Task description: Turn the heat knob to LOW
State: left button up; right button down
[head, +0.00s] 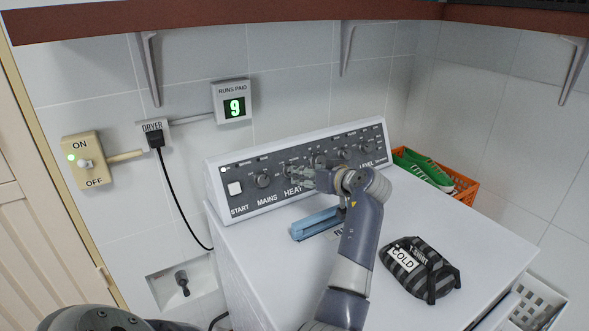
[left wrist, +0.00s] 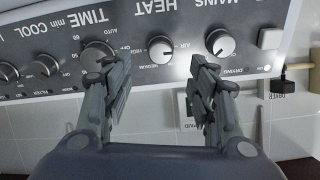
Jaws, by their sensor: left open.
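The heat knob (left wrist: 161,49) is a round dark knob with a pale face on the dryer's control panel (left wrist: 135,20), which appears upside down in the left wrist view. "HEAT" is printed beside it, and "MEDIUM" and "AIR" markings are near it. I cannot tell which setting it points at. My left gripper (left wrist: 158,68) is open and empty, with its fingertips apart on either side of the knob in that view. I cannot tell whether they touch it. In the head view my left gripper (head: 316,180) is in front of the panel and covers the area right of the HEAT label.
The mains knob (head: 263,181) and START button (head: 235,188) are left of HEAT. A blue object (head: 314,223) lies under my arm on the white top (head: 262,252). A striped COLD bag (head: 420,268) sits right. An orange crate (head: 466,190) holds green shoes (head: 428,168).

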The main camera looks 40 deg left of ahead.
pick_arm(q)
jog(key=p+x, duration=0.1)
jog(key=x, duration=0.7)
pick_arm(e)
jog(key=shift+w+a+r, duration=0.1)
jog(key=shift+a+r, duration=0.9)
jog(key=shift+a, duration=0.1)
jog(key=shift+d, duration=0.1)
pick_arm(q)
jog(key=shift+c, duration=0.9)
jog(key=c, duration=0.9)
pick_arm(e)
jog(key=shift+d, duration=0.55)
